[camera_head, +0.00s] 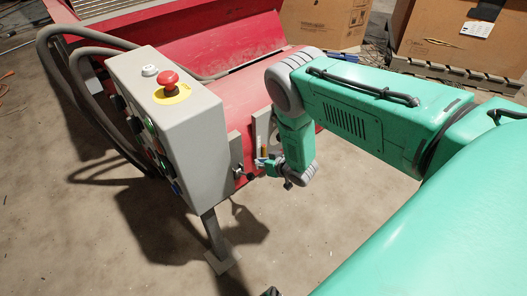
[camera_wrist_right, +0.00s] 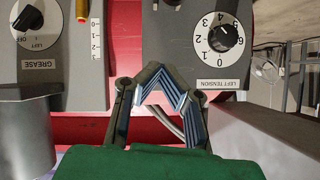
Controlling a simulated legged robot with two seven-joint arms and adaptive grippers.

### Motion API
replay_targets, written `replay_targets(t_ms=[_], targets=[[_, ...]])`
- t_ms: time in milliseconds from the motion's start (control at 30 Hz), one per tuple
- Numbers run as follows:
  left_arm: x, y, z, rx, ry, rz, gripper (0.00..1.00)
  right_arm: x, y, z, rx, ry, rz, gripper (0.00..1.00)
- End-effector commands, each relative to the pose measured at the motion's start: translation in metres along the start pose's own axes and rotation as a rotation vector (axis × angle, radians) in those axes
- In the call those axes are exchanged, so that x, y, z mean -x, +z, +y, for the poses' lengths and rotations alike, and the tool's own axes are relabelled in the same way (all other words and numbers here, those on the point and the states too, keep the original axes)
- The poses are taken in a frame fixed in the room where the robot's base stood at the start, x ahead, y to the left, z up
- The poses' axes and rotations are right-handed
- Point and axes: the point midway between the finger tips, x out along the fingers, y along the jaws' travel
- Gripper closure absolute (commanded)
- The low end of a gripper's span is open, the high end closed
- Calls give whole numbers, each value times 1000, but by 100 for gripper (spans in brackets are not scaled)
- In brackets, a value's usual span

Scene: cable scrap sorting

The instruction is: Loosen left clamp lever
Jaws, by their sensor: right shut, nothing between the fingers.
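My right gripper (camera_head: 262,166) is at the red machine, just right of the grey control box. In the right wrist view the gripper (camera_wrist_right: 163,78) has its fingertips together, with nothing between them. It is in front of a grey panel with a black dial (camera_wrist_right: 225,38) marked LEFT TENSION, below and left of that dial. I cannot make out a clamp lever for certain. A small orange cylinder (camera_head: 263,150) stands just above the gripper, and an orange-yellow rod (camera_wrist_right: 82,10) shows at the top left of the wrist view. My left gripper is not recognisable.
The grey control box (camera_head: 205,135) with a red emergency button (camera_head: 168,84) stands close left of my right gripper. A GREASE panel with a black knob (camera_wrist_right: 28,18) is left in the wrist view. Cardboard boxes (camera_head: 325,22) stand behind.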

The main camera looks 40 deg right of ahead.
Motion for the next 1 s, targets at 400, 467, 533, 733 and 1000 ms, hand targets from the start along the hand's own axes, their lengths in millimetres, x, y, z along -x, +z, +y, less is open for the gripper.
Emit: replay_targets(t_ms=[400,467,533,733,1000], targets=[[-45,2,0,0,0,0,60,-64,27,0,0,-1,-2,100],[-47,3,0,0,0,0,60,-65,32,0,0,-1,-1,100],[-49,3,0,0,0,0,60,-66,36,0,0,-1,0,100],[-49,3,0,0,0,0,60,-66,39,0,0,-1,0,100],[-49,3,0,0,0,0,60,-65,40,0,0,-1,0,100]])
